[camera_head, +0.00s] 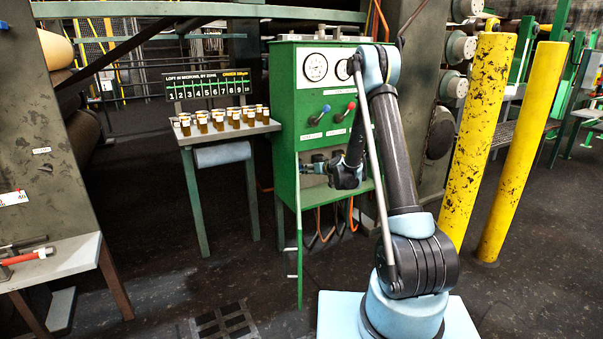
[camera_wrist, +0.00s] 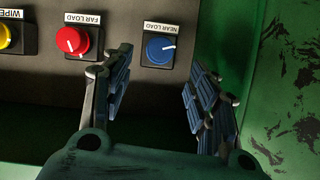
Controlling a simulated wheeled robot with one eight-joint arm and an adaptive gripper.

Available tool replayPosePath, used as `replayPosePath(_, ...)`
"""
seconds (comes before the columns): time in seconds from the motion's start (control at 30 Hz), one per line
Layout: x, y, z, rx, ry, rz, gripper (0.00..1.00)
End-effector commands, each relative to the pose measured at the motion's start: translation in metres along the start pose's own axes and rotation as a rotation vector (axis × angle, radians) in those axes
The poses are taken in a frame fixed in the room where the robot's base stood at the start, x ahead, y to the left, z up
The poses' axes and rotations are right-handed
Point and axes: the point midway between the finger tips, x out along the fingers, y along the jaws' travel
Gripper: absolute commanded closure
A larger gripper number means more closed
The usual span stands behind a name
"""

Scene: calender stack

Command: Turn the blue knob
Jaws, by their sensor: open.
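The blue knob (camera_wrist: 160,49) shows in the wrist view on a grey panel, with a white pointer mark and a "NEAR LOAD" label that appears upside down. My gripper (camera_wrist: 160,64) is open and empty. Its two fingers lie on either side of the knob in the picture, with the knob in the gap; I see no contact, and the depth left to it is hard to tell. In the head view my gripper (camera_head: 311,166) is at the front of the green cabinet (camera_head: 287,100), low on its face. I cannot make out the blue knob there.
A red knob (camera_wrist: 72,41) and a yellow knob (camera_wrist: 6,37) sit beside the blue one. The cabinet carries gauges, a blue-handled lever (camera_head: 320,114) and a red-handled lever (camera_head: 345,111). A table (camera_head: 225,135) with several small jars stands left. Yellow posts (camera_head: 478,140) stand right.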

Motion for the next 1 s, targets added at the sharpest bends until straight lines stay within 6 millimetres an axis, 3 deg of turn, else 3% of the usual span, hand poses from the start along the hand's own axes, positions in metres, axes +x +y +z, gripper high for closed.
replayPosePath(0.3, 0.057, 0.0, 0.001, -0.002, -0.001, -0.001, 0.46)
replayPosePath(0.5, 0.085, -0.001, 0.0, -0.001, 0.0, -0.001, 0.46)
replayPosePath(0.7, 0.099, -0.001, 0.0, -0.002, -0.001, -0.001, 0.46)
replayPosePath(1.0, 0.101, 0.0, 0.0, -0.001, -0.001, 0.0, 0.46)
